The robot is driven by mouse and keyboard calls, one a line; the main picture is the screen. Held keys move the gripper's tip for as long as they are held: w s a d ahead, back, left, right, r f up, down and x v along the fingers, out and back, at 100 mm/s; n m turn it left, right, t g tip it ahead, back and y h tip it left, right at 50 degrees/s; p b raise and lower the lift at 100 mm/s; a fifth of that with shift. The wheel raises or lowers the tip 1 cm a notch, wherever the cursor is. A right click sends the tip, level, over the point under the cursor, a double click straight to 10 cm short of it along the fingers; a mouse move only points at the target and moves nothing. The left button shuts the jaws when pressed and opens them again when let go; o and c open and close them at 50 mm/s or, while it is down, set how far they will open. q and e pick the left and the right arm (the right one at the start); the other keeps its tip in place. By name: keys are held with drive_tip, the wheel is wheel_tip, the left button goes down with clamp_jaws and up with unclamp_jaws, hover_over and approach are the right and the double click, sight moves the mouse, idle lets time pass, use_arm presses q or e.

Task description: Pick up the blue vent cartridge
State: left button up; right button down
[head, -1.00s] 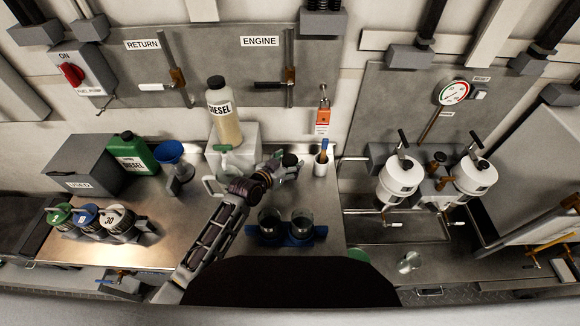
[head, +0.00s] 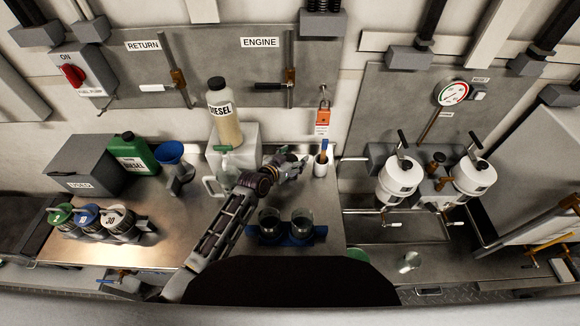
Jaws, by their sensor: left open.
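The thing that best fits the blue vent cartridge is a round canister with a blue top (head: 87,214). It stands in a row at the front left of the bench, between a green-topped canister (head: 62,213) and a white one marked 30 (head: 117,218). My left gripper (head: 298,162) is open and empty. It is over the bench's back middle, far to the right of the blue-topped canister and just left of a white cup (head: 321,167). My right gripper is not in view.
A grey USED box (head: 80,165), a green diesel can (head: 131,152) and a blue funnel (head: 169,153) stand behind the canisters. A diesel bottle (head: 224,118) stands behind my left arm. A blue holder with two glass bowls (head: 286,235) lies right of the arm.

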use_arm(q)
drive_tip(key=shift+w+d+f, duration=0.25)
drive_tip(key=shift+w+d, duration=0.05)
drive_tip(key=shift+w, duration=0.2)
drive_tip(key=shift+c, duration=0.3)
drive_tip(key=c, duration=1.1)
